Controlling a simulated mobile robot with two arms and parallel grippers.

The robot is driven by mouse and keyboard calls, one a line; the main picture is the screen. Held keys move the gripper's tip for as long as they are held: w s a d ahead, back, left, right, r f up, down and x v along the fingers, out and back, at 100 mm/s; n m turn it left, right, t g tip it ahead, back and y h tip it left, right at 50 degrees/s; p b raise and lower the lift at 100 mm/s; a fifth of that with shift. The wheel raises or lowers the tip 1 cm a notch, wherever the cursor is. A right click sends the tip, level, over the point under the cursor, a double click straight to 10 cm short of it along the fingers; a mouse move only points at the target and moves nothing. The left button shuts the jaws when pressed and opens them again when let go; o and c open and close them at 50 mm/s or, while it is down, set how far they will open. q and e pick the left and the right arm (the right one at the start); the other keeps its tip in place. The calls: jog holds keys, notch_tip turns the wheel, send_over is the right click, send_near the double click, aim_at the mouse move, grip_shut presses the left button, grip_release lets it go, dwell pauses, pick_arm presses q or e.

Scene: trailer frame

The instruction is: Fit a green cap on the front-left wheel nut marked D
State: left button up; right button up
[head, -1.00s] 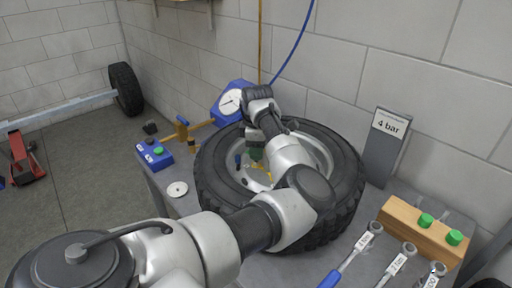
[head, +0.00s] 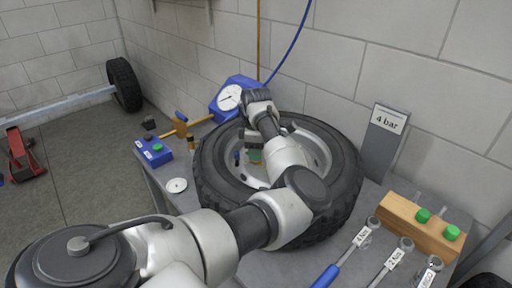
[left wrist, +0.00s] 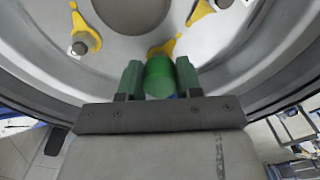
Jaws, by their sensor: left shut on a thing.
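A truck wheel (head: 333,207) with a black tyre and grey rim lies flat on the bench. My left gripper (head: 255,156) reaches down inside the rim. In the left wrist view its two fingers (left wrist: 160,80) are shut on a green cap (left wrist: 159,77), seen end-on. A yellow pointer (left wrist: 163,47) shows just beyond the cap; any nut there is hidden behind the cap, and I cannot tell whether they touch. Another wheel nut (left wrist: 80,46) with a yellow pointer and a small white tag is at upper left. A third pointer (left wrist: 202,10) is at upper right. No letter is readable.
A wooden block (head: 420,228) with two green caps (head: 423,215) stands at the right, beside several tagged wrenches (head: 352,252). A "4 bar" sign (head: 385,140), a blue gauge (head: 229,97), a blue box (head: 153,151) and a white disc (head: 176,185) surround the wheel. The wall is close behind.

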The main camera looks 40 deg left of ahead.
pick_arm(q)
jog(key=shift+f, duration=0.9)
jog(key=o, duration=1.5)
jog(key=shift+c, duration=0.2)
notch_tip(320, 180, up, 8)
jog(key=p, duration=0.9)
jog(key=shift+r, duration=0.1)
